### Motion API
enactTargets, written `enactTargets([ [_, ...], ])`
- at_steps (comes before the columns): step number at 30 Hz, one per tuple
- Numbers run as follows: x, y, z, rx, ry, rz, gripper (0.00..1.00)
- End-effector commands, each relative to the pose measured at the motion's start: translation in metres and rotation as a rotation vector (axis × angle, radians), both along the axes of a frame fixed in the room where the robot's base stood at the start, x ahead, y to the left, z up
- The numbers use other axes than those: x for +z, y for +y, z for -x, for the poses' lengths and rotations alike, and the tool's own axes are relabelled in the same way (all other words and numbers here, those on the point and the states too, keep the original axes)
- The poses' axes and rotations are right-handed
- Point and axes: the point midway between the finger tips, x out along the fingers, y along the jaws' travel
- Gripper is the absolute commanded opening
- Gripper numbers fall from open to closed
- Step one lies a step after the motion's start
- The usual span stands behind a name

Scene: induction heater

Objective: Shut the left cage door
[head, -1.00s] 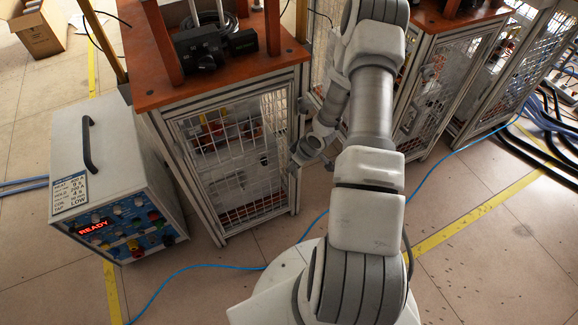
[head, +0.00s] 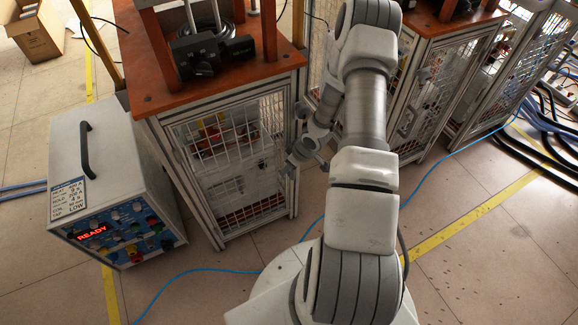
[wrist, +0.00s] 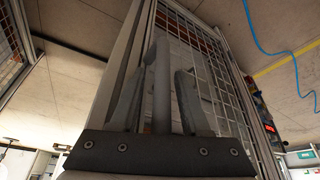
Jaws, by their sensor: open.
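The left cage (head: 222,101) has an orange-brown top and a front door of wire mesh (head: 235,165) in a grey metal frame. I cannot tell whether the door is fully flush. My gripper (head: 301,153) is at the right front edge of this cage, partly hidden by my arm. In the wrist view the gripper (wrist: 158,95) is open. Its two fingers stand on either side of a grey upright handle bar (wrist: 162,80), with gaps visible beside the bar. The mesh door (wrist: 205,65) lies behind the fingers.
A power unit (head: 115,165) with a red READY display stands left of the cage. A second cage (head: 440,85) stands to the right. A blue cable (head: 195,269) crosses the floor in front. A cardboard box (head: 35,30) is at the back left.

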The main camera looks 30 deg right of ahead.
Motion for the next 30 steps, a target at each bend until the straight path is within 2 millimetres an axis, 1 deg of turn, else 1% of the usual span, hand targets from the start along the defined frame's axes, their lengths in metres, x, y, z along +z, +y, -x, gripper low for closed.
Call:
enactTargets([
  [5, 0.005, -0.003, 0.002, -0.004, 0.001, 0.002, 0.5],
  [8, 0.017, -0.005, 0.006, -0.004, 0.001, 0.002, 0.5],
  [11, 0.037, -0.008, 0.013, -0.006, 0.0, 0.002, 0.5],
  [21, 0.117, -0.021, 0.042, -0.004, -0.001, 0.001, 0.5],
  [25, 0.139, -0.025, 0.05, -0.003, 0.0, 0.001, 0.5],
  [30, 0.156, -0.028, 0.058, -0.002, 0.0, 0.0, 0.5],
])
